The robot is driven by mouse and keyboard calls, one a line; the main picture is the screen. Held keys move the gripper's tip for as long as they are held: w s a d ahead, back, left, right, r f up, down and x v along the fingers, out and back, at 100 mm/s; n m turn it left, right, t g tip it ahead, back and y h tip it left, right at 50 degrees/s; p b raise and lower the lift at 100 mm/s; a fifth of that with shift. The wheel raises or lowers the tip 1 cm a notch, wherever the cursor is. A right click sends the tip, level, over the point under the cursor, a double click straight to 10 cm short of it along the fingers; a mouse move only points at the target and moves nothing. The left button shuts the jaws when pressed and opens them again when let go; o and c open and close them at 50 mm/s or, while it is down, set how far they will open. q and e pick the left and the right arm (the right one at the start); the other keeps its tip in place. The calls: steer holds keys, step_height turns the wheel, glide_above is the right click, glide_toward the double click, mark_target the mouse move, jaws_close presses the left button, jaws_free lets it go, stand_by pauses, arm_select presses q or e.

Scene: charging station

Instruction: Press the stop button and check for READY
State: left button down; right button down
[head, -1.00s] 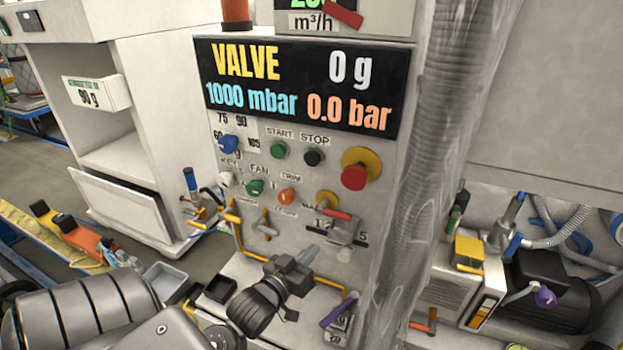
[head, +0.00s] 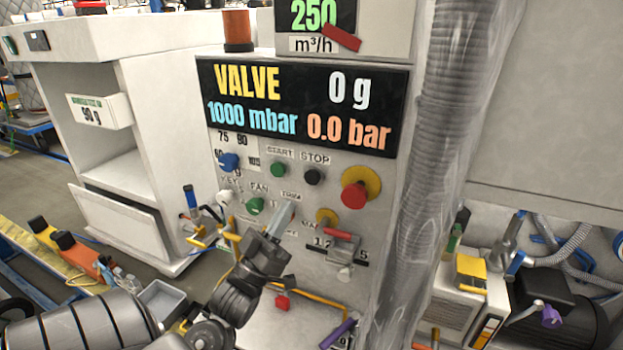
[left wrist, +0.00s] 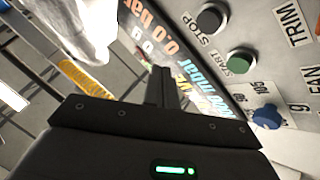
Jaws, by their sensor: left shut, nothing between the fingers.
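The black stop button (head: 314,176) sits under the STOP label on the panel, right of the green start button (head: 278,170). In the left wrist view the stop button (left wrist: 209,19) is at the top and the start button (left wrist: 240,62) below it. The display (head: 300,105) reads VALVE, 0 g, 1000 mbar and 0.0 bar; no READY shows. My left gripper (head: 287,208) is shut and empty, below and left of the stop button and apart from it. It hides the orange TRIM knob. Its closed fingers (left wrist: 162,75) show in the left wrist view. My right gripper is not in view.
A red emergency knob (head: 354,195) on a yellow ring sticks out right of the stop button. A red-handled lever (head: 342,234) is below. A clear-wrapped hose (head: 425,160) runs down the panel's right side. A blue knob (head: 229,161) is at the left.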

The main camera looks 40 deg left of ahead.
mark_target(314, 173)
arm_select(q)
steer(key=w+a, duration=0.2)
steer(key=w, duration=0.6)
steer(key=shift+w+a+b, duration=0.2)
steer(key=shift+a+b, duration=0.15)
steer(key=shift+b, duration=0.05)
steer(key=shift+w, duration=0.1)
stand_by(1.7)
steer(key=shift+w+a, duration=0.1)
steer(key=shift+w, duration=0.2)
steer(key=shift+w+a, duration=0.15)
steer(key=shift+w, duration=0.25)
stand_by(0.8)
steer(key=shift+s, duration=0.1)
steer(key=shift+s+d+p, duration=0.3)
steer(key=shift+s+p, duration=0.05)
steer(key=shift+s, duration=0.35)
